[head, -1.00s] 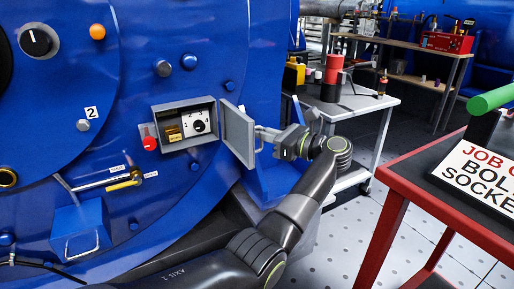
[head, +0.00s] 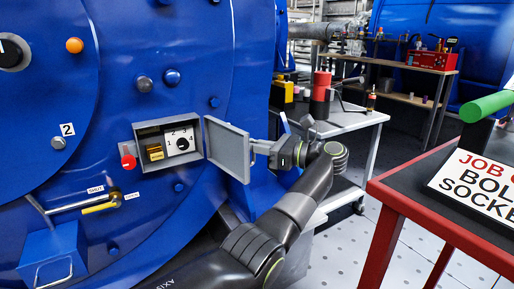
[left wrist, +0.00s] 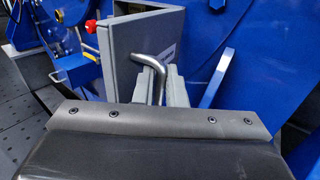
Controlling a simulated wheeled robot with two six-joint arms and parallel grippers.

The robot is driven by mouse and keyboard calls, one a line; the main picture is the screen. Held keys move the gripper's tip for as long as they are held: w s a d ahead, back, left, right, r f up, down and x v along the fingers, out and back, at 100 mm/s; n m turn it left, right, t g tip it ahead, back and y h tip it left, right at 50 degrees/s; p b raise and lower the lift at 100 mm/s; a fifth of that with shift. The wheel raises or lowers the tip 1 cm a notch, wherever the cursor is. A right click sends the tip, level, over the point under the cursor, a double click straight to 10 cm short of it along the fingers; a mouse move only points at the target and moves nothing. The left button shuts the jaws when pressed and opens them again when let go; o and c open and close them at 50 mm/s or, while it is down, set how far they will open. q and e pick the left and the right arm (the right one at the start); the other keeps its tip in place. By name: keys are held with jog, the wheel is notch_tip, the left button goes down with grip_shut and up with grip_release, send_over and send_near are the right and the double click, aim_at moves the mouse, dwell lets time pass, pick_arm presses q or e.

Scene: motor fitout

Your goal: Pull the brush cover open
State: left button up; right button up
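The brush cover (head: 228,150) is a grey hinged door, swung well open to the right of its grey box (head: 140,134) on the blue motor housing. A dial on a white plate (head: 180,142) and a brass-coloured block (head: 155,153) show inside the box. In the left wrist view the cover (left wrist: 120,62) stands at left with a bent metal handle (left wrist: 150,61). My left gripper (head: 262,148) is at the cover's outer edge. Its fingers (left wrist: 161,88) lie on both sides of the handle and appear closed on it. My right gripper is not in view.
A red knob (head: 128,162) is beside the box, and a yellow-handled lever (head: 102,206) is below it. A red table (head: 398,190) with a sign (head: 478,180) stands at right. A white cart (head: 352,122) is behind my arm. Tiled floor shows between them.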

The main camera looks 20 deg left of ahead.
pick_arm(q)
jog(key=o, duration=0.4)
jog(key=shift+a+r, duration=0.2)
jog(key=shift+r, duration=0.2)
jog(key=shift+d, duration=0.1)
jog(key=shift+s+d+f, duration=0.15)
jog(key=shift+d, duration=1.7)
jog(key=shift+s+d+f, duration=0.1)
jog(key=shift+s+d, duration=0.05)
jog(key=shift+d, duration=1.65)
